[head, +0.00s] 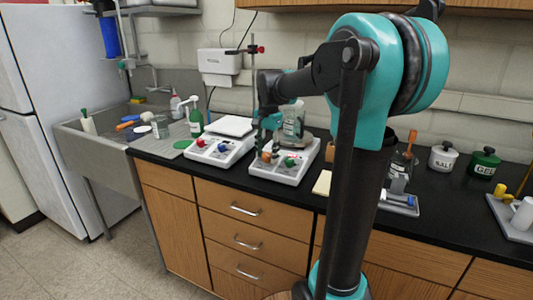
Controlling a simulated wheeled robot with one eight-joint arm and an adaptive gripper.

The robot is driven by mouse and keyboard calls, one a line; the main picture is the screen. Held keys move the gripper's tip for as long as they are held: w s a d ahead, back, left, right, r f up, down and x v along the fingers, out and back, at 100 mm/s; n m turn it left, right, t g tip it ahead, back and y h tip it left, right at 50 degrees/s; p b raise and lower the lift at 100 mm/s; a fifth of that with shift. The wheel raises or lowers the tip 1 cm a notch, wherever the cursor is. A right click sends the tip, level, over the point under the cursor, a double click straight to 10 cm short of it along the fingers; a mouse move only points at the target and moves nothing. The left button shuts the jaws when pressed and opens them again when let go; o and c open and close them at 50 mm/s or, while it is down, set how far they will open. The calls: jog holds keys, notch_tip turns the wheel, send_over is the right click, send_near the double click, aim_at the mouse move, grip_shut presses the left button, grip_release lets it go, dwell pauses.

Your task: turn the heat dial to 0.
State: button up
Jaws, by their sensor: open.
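Two white hotplate-like units stand on the black counter. The right unit (276,172) has an orange-red dial (267,157) and a green dial (289,162) on its front panel, and a clear glass bottle (293,122) on top. The left unit (218,153) has a red dial (200,142) and a blue dial (222,147). My gripper (269,147) is open and points down just above the orange-red dial. I cannot tell whether it touches the dial. The dial markings are too small to read, so I cannot tell which dial is for heat or its setting.
A retort stand (253,70) rises behind the units. A green bottle (196,122) and the sink (95,142) are to the left. A pale yellow block (322,183) lies right of the right unit. White and green jars (442,157) stand farther right.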

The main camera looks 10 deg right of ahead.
grip_shut()
jog(key=shift+n, duration=0.3)
jog(key=n+h, duration=0.1)
jog(key=n, duration=0.4)
jog(key=shift+w+a+g, duration=0.1)
jog(key=shift+g, duration=0.2)
jog(key=n+h, duration=0.1)
jog(key=n, duration=0.5)
dwell(0.3)
grip_release()
